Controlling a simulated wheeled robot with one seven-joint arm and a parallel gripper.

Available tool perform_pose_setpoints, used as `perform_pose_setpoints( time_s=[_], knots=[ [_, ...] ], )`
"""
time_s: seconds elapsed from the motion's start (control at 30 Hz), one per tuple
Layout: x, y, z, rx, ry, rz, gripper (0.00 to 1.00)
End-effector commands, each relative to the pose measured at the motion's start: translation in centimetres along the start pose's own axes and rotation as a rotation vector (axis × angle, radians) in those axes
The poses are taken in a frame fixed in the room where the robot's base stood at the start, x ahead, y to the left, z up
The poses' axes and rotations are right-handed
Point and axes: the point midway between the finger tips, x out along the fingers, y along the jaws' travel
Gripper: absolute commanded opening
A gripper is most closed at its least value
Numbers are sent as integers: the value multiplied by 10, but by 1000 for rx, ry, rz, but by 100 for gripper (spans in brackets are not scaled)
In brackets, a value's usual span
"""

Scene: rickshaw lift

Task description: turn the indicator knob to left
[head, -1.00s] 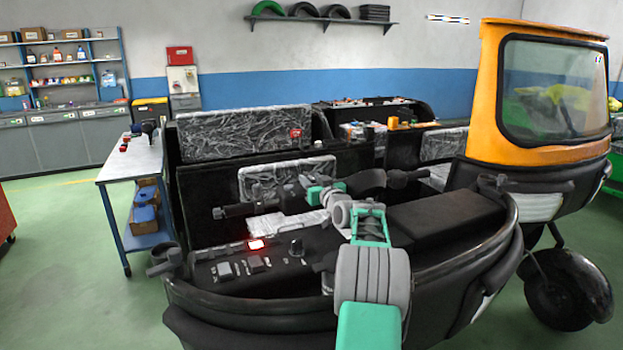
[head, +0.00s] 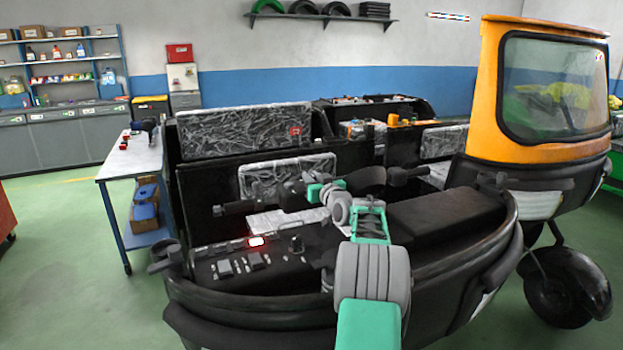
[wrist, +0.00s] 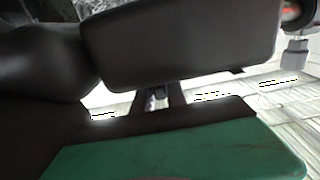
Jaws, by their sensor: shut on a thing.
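The black handlebar (head: 235,208) runs across the front of the rickshaw (head: 480,255), above its dashboard. My gripper (head: 297,188) is at the middle of the handlebar, reaching in from the right. In the wrist view, my gripper (wrist: 158,98) has two dark fingers shut on a small greyish piece, the indicator knob (wrist: 157,96). It sits just below a large dark rounded housing (wrist: 190,45). The knob is mostly hidden by the fingers, and its turn position cannot be told. In the head view the knob cannot be made out.
The dashboard (head: 225,252) holds switches, a black round knob (head: 296,245) and a lit red-white lamp (head: 257,241). A black seat or cover (head: 445,215) lies right of my arm. A work table (head: 140,165) stands at the left. Green floor at the left is open.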

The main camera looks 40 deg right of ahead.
Motion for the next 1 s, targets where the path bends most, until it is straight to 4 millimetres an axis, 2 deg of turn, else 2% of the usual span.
perform_pose_setpoints(
  time_s=[0.2,0.6,1.0],
  knots=[
    [2,3,3,2,4,-88,0],
    [4,3,-10,0,5,-322,0],
    [1,0,-6,-6,8,-373,0]
  ],
)
